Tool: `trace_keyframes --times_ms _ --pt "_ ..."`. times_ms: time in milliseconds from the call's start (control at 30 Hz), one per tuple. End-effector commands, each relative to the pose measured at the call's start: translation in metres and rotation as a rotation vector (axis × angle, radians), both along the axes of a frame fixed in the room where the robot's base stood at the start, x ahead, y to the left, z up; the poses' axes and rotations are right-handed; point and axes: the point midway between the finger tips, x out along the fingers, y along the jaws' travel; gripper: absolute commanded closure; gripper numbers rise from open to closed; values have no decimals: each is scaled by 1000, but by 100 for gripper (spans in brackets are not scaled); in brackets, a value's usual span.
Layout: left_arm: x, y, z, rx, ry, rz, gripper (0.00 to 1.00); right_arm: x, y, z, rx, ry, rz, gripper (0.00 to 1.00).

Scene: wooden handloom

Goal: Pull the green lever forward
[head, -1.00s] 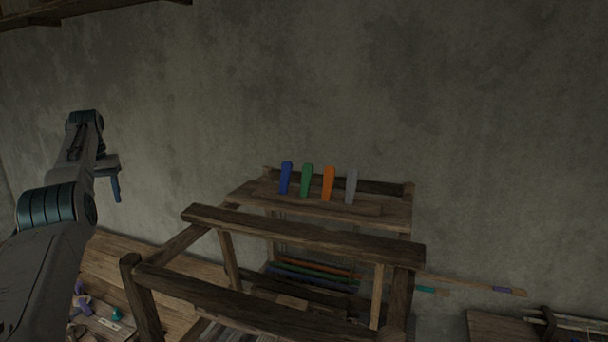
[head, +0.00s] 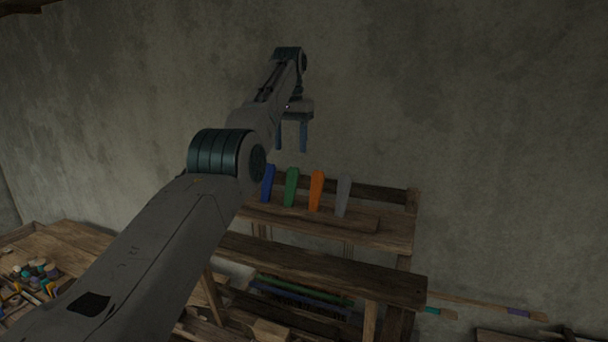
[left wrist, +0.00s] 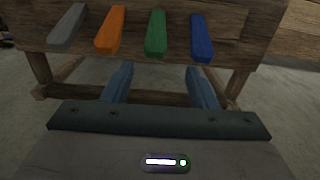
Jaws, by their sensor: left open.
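The green lever (head: 291,187) stands upright on the top beam of the loom, between the blue lever (head: 268,183) and the orange lever (head: 316,190). My left gripper (head: 291,150) is open and empty, above and close to the blue and green levers in the head view. In the left wrist view its two blue fingers (left wrist: 160,88) are spread apart, and the green lever (left wrist: 156,33) lies beyond them, roughly in line with the gap. The blue lever (left wrist: 201,37) is beyond the right finger. No contact shows. My right gripper is not in view.
A grey lever (head: 343,195) stands right of the orange one, and the levers are closely spaced. The wooden loom frame (head: 330,270) spreads below. A plain wall (head: 470,150) rises behind. A bench with small coloured items (head: 80,240) is at the left.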

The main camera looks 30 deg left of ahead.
Motion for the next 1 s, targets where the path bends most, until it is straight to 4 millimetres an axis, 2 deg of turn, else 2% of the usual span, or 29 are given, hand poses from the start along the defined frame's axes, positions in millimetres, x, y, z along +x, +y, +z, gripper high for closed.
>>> trace_keyframes --times_ms 100,233,367,567,867,1000 --pt "3 -13 -1 4 0 -18 48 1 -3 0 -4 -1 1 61" --pt "6 -13 -9 4 -1 -20 48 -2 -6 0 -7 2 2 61" --pt "10 -12 -27 5 2 -22 48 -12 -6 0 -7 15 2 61" --pt "12 -12 -62 4 0 -23 48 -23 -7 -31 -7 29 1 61" --pt "11 -12 -97 4 -1 -24 48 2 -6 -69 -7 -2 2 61" --pt "10 -12 -106 4 -1 -24 48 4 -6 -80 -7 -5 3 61"
